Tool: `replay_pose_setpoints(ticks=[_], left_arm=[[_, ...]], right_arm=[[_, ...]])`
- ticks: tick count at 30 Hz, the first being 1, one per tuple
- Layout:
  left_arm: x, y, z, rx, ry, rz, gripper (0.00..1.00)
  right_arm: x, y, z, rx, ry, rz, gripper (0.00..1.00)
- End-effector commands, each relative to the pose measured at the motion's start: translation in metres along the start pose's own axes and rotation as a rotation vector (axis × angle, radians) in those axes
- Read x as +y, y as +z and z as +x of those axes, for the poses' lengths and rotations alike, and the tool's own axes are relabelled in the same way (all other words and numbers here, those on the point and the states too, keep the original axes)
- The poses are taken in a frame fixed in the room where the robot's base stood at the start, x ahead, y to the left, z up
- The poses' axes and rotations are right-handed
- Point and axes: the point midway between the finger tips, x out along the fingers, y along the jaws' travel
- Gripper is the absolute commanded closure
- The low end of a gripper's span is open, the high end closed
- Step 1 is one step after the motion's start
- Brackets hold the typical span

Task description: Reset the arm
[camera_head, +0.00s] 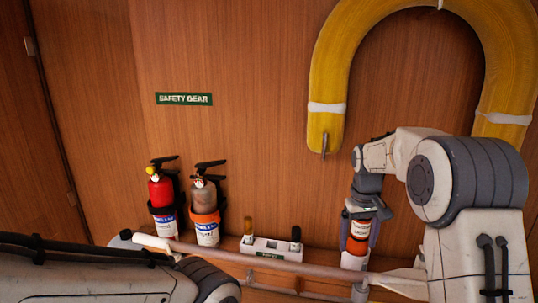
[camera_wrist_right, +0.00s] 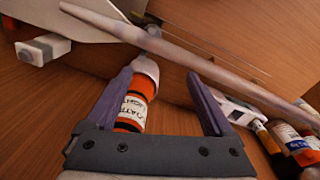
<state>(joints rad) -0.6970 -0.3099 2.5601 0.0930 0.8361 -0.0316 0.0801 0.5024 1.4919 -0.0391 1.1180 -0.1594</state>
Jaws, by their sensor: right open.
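My right gripper (camera_head: 365,212) hangs fingers-down in front of the wood wall at the right of the head view. It is open around an orange and white canister (camera_head: 358,243), which stands upright. In the right wrist view the open fingers (camera_wrist_right: 160,85) have the canister (camera_wrist_right: 135,105) between them, close to the left finger, with a clear gap on the right. My left arm's dark links show at the lower left of the head view, but its gripper does not.
A pale pole (camera_head: 250,256) crosses in front of the canister. A red extinguisher (camera_head: 161,193), a grey-and-orange one (camera_head: 206,205) and a white holder (camera_head: 270,248) stand along the wall. A yellow horseshoe buoy (camera_head: 330,75) hangs above, near a green sign (camera_head: 184,99).

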Motion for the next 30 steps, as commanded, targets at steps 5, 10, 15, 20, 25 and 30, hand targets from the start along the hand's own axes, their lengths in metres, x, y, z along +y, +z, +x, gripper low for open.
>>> replay_pose_setpoints(ticks=[5,10,15,20,25,30], left_arm=[[-0.001,0.001,0.018,0.000,0.000,-0.011,1.00],[-0.002,0.002,0.031,0.000,0.000,-0.020,1.00],[-0.003,0.002,0.040,0.000,0.000,-0.028,1.00],[-0.003,0.002,0.043,0.000,0.000,-0.032,1.00],[-0.003,0.002,0.043,0.000,0.000,-0.033,1.00],[-0.003,0.002,0.043,0.000,0.000,-0.033,1.00]], right_arm=[[-0.121,0.074,-0.008,0.021,-0.042,-0.184,0.13],[-0.194,0.177,0.002,0.029,-0.084,-0.348,0.13],[-0.218,0.267,0.024,0.028,-0.115,-0.474,0.13],[-0.218,0.309,0.039,0.024,-0.129,-0.530,0.13],[-0.217,0.315,0.041,0.023,-0.130,-0.537,0.13],[-0.217,0.315,0.041,0.023,-0.130,-0.537,0.13]])
